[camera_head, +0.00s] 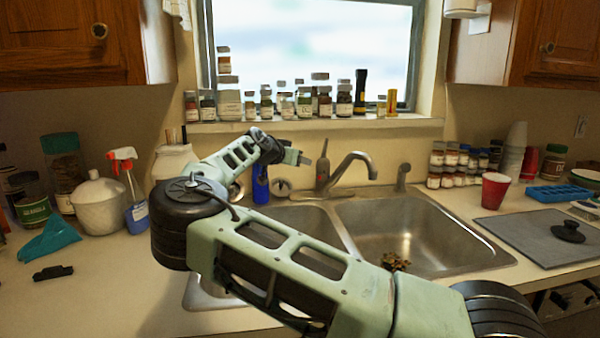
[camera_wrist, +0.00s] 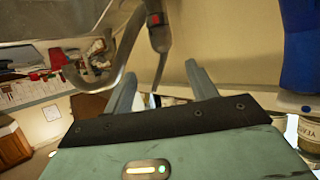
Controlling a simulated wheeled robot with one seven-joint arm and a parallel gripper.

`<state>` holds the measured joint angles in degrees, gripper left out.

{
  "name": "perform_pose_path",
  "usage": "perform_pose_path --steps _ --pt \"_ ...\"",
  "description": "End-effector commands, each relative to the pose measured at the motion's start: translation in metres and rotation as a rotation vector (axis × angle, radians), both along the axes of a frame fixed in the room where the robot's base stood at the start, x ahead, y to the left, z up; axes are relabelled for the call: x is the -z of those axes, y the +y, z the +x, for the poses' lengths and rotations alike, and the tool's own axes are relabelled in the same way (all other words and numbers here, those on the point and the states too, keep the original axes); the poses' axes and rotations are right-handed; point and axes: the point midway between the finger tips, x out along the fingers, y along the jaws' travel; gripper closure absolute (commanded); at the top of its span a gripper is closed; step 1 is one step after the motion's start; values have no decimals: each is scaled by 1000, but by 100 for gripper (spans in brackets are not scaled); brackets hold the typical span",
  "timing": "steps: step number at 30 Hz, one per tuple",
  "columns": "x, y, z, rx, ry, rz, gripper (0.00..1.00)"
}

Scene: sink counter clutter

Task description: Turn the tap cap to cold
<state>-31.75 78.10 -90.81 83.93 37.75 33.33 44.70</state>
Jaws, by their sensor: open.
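The grey metal tap (camera_head: 322,180) stands behind the double sink, its curved spout (camera_head: 357,160) reaching right. In the wrist view the tap cap (camera_wrist: 160,38) with its red mark hangs from the top of the picture, and its thin lever points down between my fingers in the picture. My gripper (camera_head: 302,157) is just left of the tap in the head view. It is open and empty, its two fingers apart in the wrist view (camera_wrist: 160,75). A gap seems to lie between the fingertips and the cap; the exact depth is hard to tell.
A blue bottle (camera_head: 261,185) stands close below my wrist. Several jars and a torch (camera_head: 360,92) line the window sill (camera_head: 410,122). A side sprayer (camera_head: 402,177) stands right of the tap. The right basin (camera_head: 440,235) holds a small brownish clump.

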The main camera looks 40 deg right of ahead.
Motion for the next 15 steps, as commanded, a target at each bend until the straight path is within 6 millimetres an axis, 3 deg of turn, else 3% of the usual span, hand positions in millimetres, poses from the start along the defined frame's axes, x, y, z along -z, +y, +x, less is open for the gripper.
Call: perform_pose_path --steps 5,15 --pt "2 -15 4 2 -4 -8 43" --pt "28 -77 20 2 0 -8 43"
